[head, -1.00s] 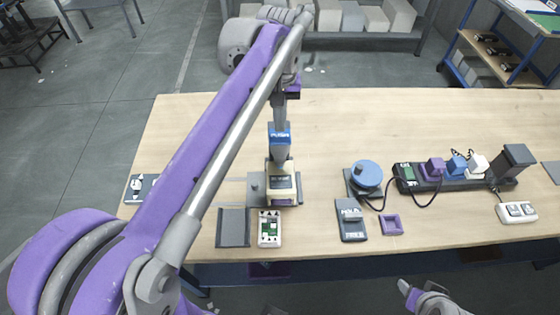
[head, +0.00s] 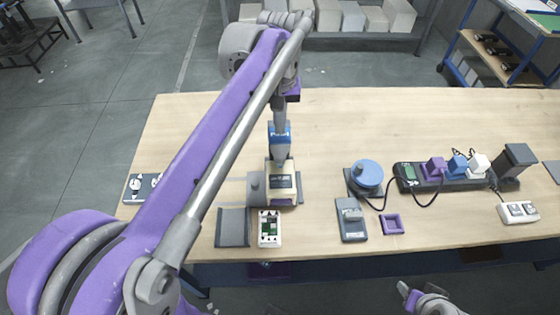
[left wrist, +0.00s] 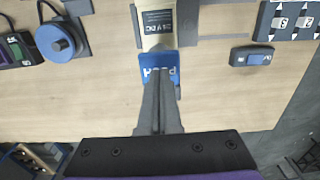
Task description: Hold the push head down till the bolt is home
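The blue push head (head: 280,134), marked PUSH, sits at the beige and dark unit (head: 283,181) in the middle of the bench. My left gripper (head: 279,119) reaches it from the far side, its fingers together. In the left wrist view the closed fingers (left wrist: 161,98) meet the blue push head (left wrist: 158,67), with blue showing beside their tips. The beige body (left wrist: 156,22) with a dark 24V DC label lies beyond. The bolt cannot be made out. Part of my right arm shows at the bottom of the head view, and its finger state is unclear.
A blue disc (head: 366,173) on a grey base, a grey device (head: 351,221) and a purple frame (head: 392,224) stand to the right. A dark plate (head: 233,227) and a white terminal box (head: 269,229) lie in front. The far bench is clear.

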